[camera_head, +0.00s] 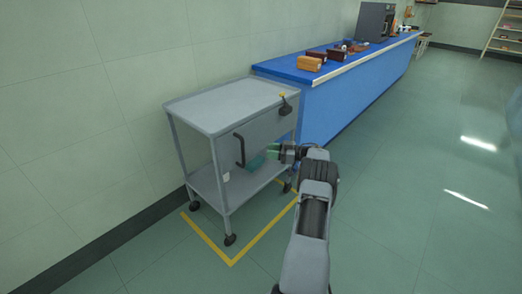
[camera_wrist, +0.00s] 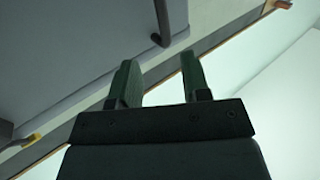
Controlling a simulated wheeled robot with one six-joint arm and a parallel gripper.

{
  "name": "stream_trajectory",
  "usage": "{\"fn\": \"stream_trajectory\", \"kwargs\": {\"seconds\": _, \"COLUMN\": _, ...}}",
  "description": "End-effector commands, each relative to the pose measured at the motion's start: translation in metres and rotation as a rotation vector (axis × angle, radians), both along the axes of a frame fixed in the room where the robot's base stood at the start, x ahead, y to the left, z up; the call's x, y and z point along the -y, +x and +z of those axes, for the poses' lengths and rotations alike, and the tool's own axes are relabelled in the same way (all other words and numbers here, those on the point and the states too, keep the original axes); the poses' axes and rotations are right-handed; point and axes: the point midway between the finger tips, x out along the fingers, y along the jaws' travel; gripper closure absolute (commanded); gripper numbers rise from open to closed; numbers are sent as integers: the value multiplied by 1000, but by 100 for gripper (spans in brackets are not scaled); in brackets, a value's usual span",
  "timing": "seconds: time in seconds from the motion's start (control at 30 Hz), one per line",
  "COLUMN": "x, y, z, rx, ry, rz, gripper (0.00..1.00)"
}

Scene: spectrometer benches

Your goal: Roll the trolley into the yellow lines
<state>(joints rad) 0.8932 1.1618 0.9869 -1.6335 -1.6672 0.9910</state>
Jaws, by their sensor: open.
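The grey trolley (camera_head: 225,108) stands upright on black castors against the wall, with a flat empty top and a lower shelf. A dark bar handle (camera_head: 239,152) is on its front panel. My gripper (camera_head: 270,152) is in front of the trolley, right of the handle. In the wrist view its green fingers (camera_wrist: 158,75) are apart and empty, with the handle's end (camera_wrist: 161,36) just beyond the tips.
A long blue bench (camera_head: 345,98) with several boxes and instruments stands behind the trolley on the right. The wall (camera_head: 70,130) closes off the left side. The green floor (camera_head: 420,180) on the right is clear. A shelf rack (camera_head: 505,38) stands far back.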

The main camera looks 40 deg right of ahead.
Motion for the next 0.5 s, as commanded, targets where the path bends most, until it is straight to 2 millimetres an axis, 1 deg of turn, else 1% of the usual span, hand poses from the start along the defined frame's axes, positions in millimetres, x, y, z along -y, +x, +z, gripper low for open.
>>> {"fn": "stream_trajectory", "kwargs": {"seconds": 0.1, "x": 8, "y": -7, "z": 0, "rx": 1, "ry": -1, "rz": -1, "gripper": 57}}
{"fn": "stream_trajectory", "kwargs": {"seconds": 0.2, "x": 11, "y": -10, "z": 0, "rx": 0, "ry": 0, "rz": -2, "gripper": 57}}
{"fn": "stream_trajectory", "kwargs": {"seconds": 0.5, "x": 12, "y": -12, "z": 0, "rx": 0, "ry": 0, "rz": -1, "gripper": 57}}
